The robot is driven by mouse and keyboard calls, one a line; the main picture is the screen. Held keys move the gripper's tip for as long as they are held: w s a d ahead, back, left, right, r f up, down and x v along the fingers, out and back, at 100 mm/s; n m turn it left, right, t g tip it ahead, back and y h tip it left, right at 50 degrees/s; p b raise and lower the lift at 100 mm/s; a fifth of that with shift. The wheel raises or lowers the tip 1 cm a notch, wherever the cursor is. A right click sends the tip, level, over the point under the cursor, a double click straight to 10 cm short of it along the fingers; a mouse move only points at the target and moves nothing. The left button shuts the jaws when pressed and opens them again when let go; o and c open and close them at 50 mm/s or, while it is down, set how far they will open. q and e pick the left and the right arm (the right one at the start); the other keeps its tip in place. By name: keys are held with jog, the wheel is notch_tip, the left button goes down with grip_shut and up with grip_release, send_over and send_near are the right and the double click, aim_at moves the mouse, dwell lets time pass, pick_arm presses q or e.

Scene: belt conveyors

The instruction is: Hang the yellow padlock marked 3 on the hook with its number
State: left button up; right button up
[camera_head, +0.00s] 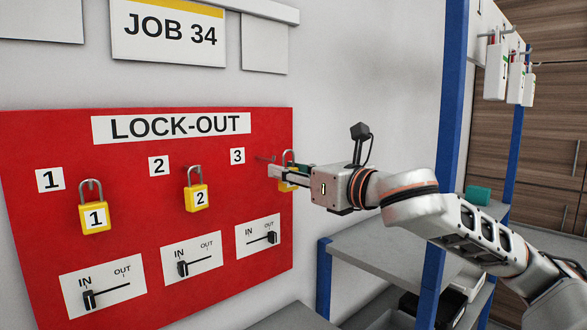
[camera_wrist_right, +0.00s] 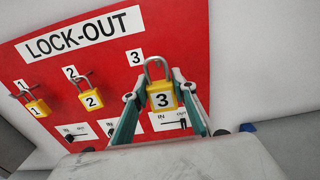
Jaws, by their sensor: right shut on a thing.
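The yellow padlock marked 3 (camera_head: 285,187) is in my right gripper (camera_head: 274,173), shackle up, mostly hidden by the gripper in the head view. In the right wrist view the padlock (camera_wrist_right: 162,87) sits upright between the two fingers of the gripper (camera_wrist_right: 158,100), its number facing the camera. The hook for number 3 (camera_head: 265,158) sticks out of the red board below and right of the 3 label (camera_head: 237,156). In the head view the shackle shows just right of the hook, seemingly apart from it. My left gripper is not in view.
On the red lock-out board (camera_head: 130,240), padlock 1 (camera_head: 95,217) and padlock 2 (camera_head: 197,198) hang on their hooks. Three IN/OUT switches sit below. A blue-posted shelf (camera_head: 385,248) stands right of the board, beneath my right arm.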

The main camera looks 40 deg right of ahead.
aim_at(257, 171)
jog(key=shift+w, duration=0.25)
jog(key=shift+w+a+f, duration=0.15)
jog(key=shift+w, duration=1.2)
jog(key=shift+w+a+f, duration=0.1)
jog(key=shift+w, duration=1.25)
jog(key=shift+w+f, duration=0.55)
jog(key=shift+w, duration=0.1)
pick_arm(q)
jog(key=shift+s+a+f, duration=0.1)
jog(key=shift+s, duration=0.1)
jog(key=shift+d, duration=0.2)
